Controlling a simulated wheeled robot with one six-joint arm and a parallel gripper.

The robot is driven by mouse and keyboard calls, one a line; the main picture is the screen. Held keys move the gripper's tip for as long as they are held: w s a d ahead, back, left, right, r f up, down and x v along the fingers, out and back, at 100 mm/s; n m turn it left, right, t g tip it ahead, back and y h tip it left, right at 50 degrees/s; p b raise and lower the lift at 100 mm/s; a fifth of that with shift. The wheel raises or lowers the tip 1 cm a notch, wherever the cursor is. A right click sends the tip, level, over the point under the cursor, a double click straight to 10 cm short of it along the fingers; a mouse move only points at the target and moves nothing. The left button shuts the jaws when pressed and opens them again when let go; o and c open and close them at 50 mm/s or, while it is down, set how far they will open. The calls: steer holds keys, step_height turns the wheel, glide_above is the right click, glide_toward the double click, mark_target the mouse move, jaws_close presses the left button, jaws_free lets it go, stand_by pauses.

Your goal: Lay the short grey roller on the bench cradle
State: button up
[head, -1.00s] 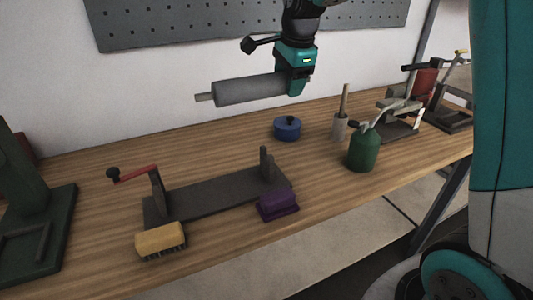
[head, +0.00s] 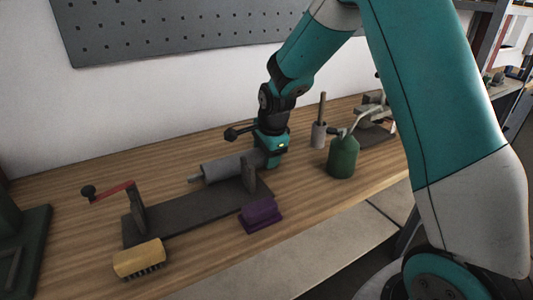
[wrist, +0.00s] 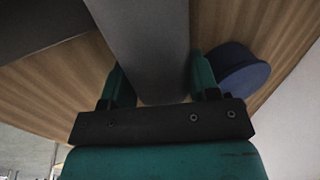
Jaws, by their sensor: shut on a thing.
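The short grey roller (head: 225,167) is a plain cylinder with a thin shaft end pointing left. My gripper (head: 268,153) is shut on its right end; in the wrist view the two green fingers (wrist: 160,85) flank the roller (wrist: 147,38).
A purple block (head: 261,214) and a yellow brush (head: 140,259) sit at the cradle's front. A green can (head: 343,157) and a grey pot (head: 319,135) with a stick stand to the right. A blue round tin (wrist: 240,72) is close beside my gripper in the wrist view.

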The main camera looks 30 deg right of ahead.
steer(key=o, duration=1.3)
steer(key=shift+f, duration=0.1)
steer(key=v, duration=1.2)
steer(key=s+a+n+g+y, duration=0.1)
steer(key=s+a+n, duration=0.4)
steer(key=s+n, duration=0.3)
steer(key=s+a+r+n+g+y, duration=0.1)
steer(key=s+a+n, duration=0.4)
steer(key=s+n, duration=0.3)
steer(key=s+a+r+n+g+y, duration=0.1)
steer(key=s+a+n+y, duration=0.1)
steer(key=s+a+n, duration=0.4)
steer(key=s+n, duration=0.3)
steer(key=s, duration=0.2)
steer(key=shift+r, duration=0.2)
